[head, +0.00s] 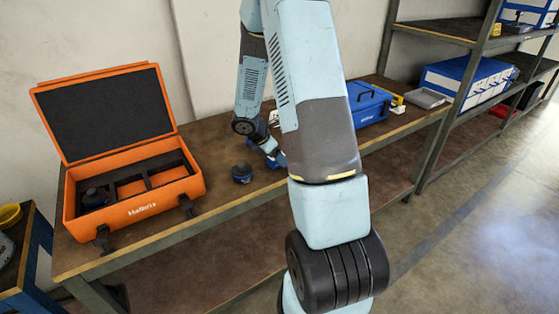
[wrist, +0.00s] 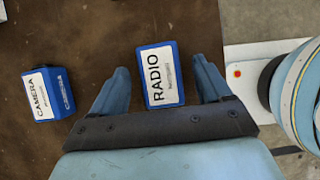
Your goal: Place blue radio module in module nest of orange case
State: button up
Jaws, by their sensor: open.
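The blue radio module (wrist: 161,73), with a white RADIO label, lies on the brown bench top in the wrist view. My gripper (wrist: 161,80) is open, with one finger on each side of the module and a gap visible at each side. In the head view my gripper (head: 274,155) is low over the bench, partly hidden by my arm, which also hides the radio module. The orange case (head: 145,208) stands open at the left of the bench, its lid up. Its dark insert has several compartments; the left one holds a dark item (head: 95,198).
A blue CAMERA module (wrist: 42,95) lies left of the radio module. A small dark-blue item (head: 242,173) sits between case and gripper. A white plate (wrist: 250,75) is at the wrist view's right. A blue toolbox (head: 368,103) stands farther right.

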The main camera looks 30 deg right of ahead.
jog(key=shift+d+f, duration=0.3)
jog(key=shift+f, duration=0.2)
jog(key=shift+c, duration=0.2)
jog(key=c, duration=1.2)
